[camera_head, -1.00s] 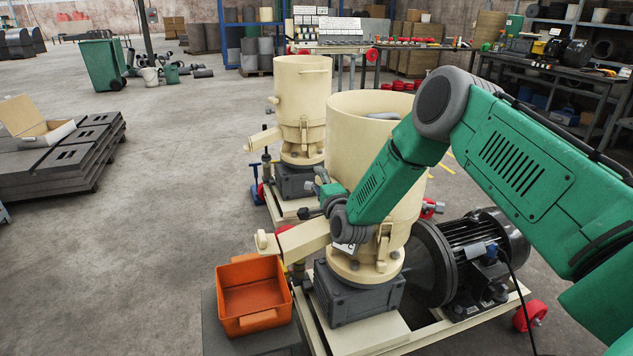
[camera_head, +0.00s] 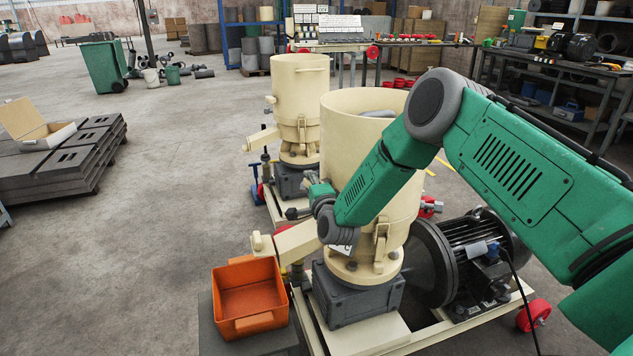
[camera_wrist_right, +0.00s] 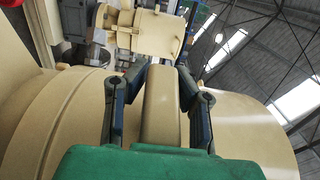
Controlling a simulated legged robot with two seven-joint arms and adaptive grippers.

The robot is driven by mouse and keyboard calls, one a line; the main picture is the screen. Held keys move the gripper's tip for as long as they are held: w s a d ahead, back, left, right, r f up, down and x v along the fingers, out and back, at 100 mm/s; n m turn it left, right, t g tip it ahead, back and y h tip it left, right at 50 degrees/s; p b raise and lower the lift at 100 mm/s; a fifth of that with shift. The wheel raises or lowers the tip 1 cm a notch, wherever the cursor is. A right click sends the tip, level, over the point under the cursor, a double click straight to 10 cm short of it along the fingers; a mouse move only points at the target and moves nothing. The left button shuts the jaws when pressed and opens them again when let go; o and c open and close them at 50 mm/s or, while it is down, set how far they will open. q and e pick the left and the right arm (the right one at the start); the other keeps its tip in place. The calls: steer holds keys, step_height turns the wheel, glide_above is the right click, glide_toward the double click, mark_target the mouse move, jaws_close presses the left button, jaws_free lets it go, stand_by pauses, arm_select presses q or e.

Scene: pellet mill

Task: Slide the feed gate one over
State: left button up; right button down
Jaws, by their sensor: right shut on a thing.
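The near pellet mill has a cream hopper (camera_head: 345,125) on a grey base, with my right arm reaching across its front. My right gripper (camera_head: 302,195) is at the hopper's left side. In the right wrist view my right gripper (camera_wrist_right: 160,80) is shut on a cream bar (camera_wrist_right: 162,110), which stands between its two dark fingers beside the rounded cream body. The bar looks like the feed gate's handle; the rest of the gate is hidden. A second, similar mill (camera_head: 298,90) stands behind. My left gripper is not in view.
An orange bin (camera_head: 250,325) stands below the near mill's cream chute (camera_head: 285,243). A dark motor (camera_head: 465,255) sits to the right of the mill. Stacked dark slabs (camera_head: 65,165) lie at the left. The floor between is clear.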

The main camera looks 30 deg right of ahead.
steer(key=shift+s+a+f, duration=0.1)
steer(key=shift+a+f, duration=0.1)
steer(key=shift+a, duration=1)
steer(key=c, duration=1.3)
jaws_free()
steer(key=shift+a, duration=0.1)
steer(key=shift+r, duration=0.1)
steer(key=shift+d, duration=0.2)
steer(key=shift+s+d, duration=0.15)
steer(key=shift+s, duration=0.15)
steer(key=v, duration=1.1)
steer(key=shift+s, duration=0.15)
steer(key=shift+a, duration=0.2)
